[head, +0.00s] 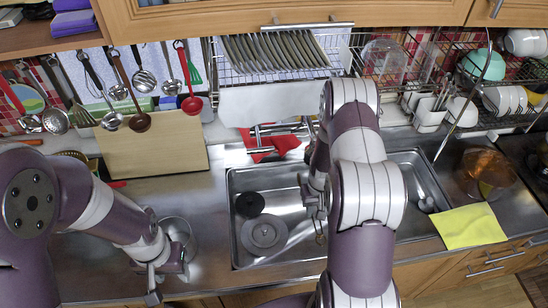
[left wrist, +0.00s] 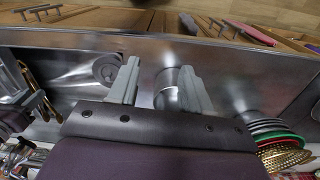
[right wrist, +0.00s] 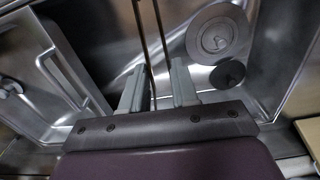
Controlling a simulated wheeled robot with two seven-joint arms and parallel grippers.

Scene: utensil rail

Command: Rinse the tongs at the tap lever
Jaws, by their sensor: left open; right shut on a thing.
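My right gripper (head: 318,212) is over the sink (head: 236,215). It is shut on the tongs, whose two thin dark arms (right wrist: 149,45) rise between the fingers (right wrist: 155,85) in the right wrist view. In the head view the tongs are mostly hidden by my arm. The tap (head: 268,150) stands at the sink's back edge, left of my right forearm; its lever is hard to make out. My left gripper (head: 165,280) is open and empty at the counter's front, left of the sink. A shiny metal cylinder (left wrist: 170,88) shows between and beyond its fingers (left wrist: 155,85).
A red cloth (head: 285,143) lies behind the tap. A dish rack is behind the sink. A yellow cloth (head: 468,225) lies right of it.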

